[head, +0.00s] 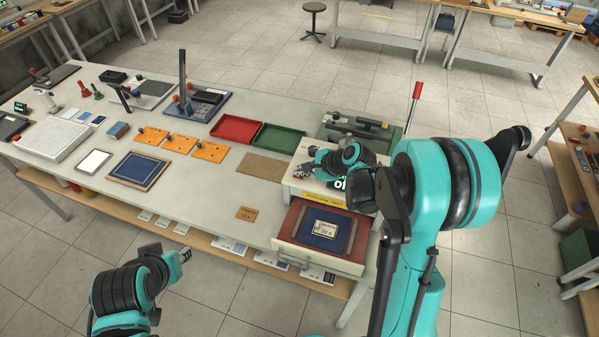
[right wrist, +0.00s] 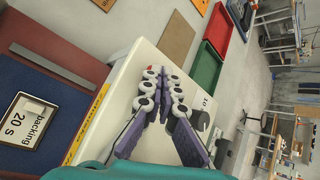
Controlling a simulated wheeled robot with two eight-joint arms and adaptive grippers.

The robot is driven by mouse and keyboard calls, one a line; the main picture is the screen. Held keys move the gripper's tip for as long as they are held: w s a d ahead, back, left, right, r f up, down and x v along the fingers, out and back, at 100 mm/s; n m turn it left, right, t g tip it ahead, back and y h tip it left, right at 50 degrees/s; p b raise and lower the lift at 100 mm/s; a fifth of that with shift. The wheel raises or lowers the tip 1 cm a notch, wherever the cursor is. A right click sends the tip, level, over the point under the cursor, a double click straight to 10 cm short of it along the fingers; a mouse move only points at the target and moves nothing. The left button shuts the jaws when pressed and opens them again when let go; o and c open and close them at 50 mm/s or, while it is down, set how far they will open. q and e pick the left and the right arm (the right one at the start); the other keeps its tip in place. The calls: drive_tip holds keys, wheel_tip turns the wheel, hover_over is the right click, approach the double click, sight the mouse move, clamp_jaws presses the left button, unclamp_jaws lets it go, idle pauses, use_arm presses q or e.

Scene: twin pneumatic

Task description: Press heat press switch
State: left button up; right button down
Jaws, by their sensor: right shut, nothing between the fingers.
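The heat press (head: 292,187) is a cream box with a yellow label strip and a dark display with bright digits, partly covered by my arm. Its top also shows in the right wrist view (right wrist: 131,84). My right gripper (head: 303,170) is over the top of the press near its left edge. In the right wrist view its purple fingers (right wrist: 153,76) are shut and empty. A small red spot shows by the fingertips; I cannot clearly make out the switch or whether they touch it. My left gripper (head: 186,256) is off the table's front edge; its opening is too small to judge.
A drawer (head: 284,246) extends from the press front, with a blue pad and a white card reading "backing 20 S". A brown mat (head: 261,167), red tray (head: 237,129) and green tray (head: 279,139) lie behind. A red-handled lever (head: 416,92) stands at right.

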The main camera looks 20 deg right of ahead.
drive_tip(key=shift+w+r+p, duration=0.15)
drive_tip(key=shift+r+p, duration=1.85)
drive_tip(key=shift+r, duration=1.05)
drive_tip(key=shift+f, duration=0.1)
drive_tip(key=s+f+n+h+b, duration=0.1)
drive_tip(key=s+f+n+b, duration=0.2)
drive_tip(key=s+n+b, duration=0.3)
drive_tip(key=s+f+n+h+b, duration=0.2)
drive_tip(key=s+n+b, duration=0.4)
drive_tip(key=s, duration=0.4)
drive_tip(key=s+f+n+h+b, duration=0.2)
drive_tip(key=s+f+n+b, duration=0.3)
drive_tip(key=s, duration=0.3)
drive_tip(key=shift+a+n+b, duration=0.1)
drive_tip(key=shift+n+b, duration=0.4)
drive_tip(key=shift+n, duration=0.4)
drive_tip(key=shift+s+h, duration=0.2)
drive_tip(key=shift+h, duration=0.1)
drive_tip(key=shift+n, duration=0.3)
